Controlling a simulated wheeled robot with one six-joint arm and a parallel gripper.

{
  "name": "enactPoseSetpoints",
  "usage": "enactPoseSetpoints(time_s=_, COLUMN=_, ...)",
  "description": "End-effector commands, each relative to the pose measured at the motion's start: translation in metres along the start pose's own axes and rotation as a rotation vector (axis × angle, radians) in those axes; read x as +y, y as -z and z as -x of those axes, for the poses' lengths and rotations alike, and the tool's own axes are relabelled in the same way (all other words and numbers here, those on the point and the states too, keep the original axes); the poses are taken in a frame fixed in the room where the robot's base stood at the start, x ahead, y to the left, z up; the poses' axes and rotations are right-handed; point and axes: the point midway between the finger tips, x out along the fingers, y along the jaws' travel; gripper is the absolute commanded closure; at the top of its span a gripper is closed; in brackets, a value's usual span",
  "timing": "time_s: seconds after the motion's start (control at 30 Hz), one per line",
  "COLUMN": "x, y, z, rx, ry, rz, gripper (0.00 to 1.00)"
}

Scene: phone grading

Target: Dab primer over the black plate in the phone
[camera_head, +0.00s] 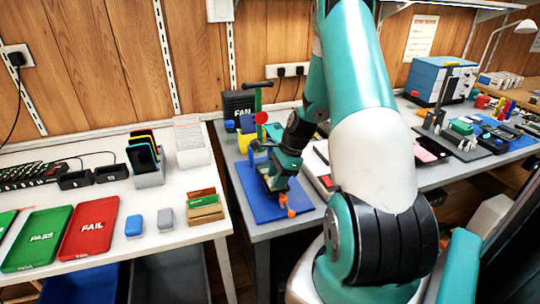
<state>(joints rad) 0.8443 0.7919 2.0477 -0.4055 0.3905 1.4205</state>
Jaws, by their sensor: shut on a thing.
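My gripper (279,184) is low over the blue mat (254,208) on the grey bench, left of my arm. It is shut on a small orange thing (288,207), probably the primer dabber; its lower end is close to the mat, and I cannot tell if it touches anything. Dark shapes around the gripper blend together, so I cannot make out the phone or its black plate there. Part of the mat is hidden behind my gripper and wrist.
A black FAN box (239,107) and a yellow holder (245,139) stand behind the mat. On the left white table lie a green PASS tray (38,238), a red FAIL tray (89,228) and a grey rack (148,178). A blue cabinet (438,82) stands right.

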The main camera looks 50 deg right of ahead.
Motion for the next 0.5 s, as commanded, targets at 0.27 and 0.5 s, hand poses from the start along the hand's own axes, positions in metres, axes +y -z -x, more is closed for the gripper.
enactPoseSetpoints(time_s=0.27, x=0.005, y=-0.013, z=0.011, rx=-0.002, ry=0.006, rz=-0.007, gripper=0.85)
enactPoseSetpoints(time_s=0.5, x=0.006, y=-0.019, z=0.035, rx=-0.002, ry=0.007, rz=-0.013, gripper=0.85)
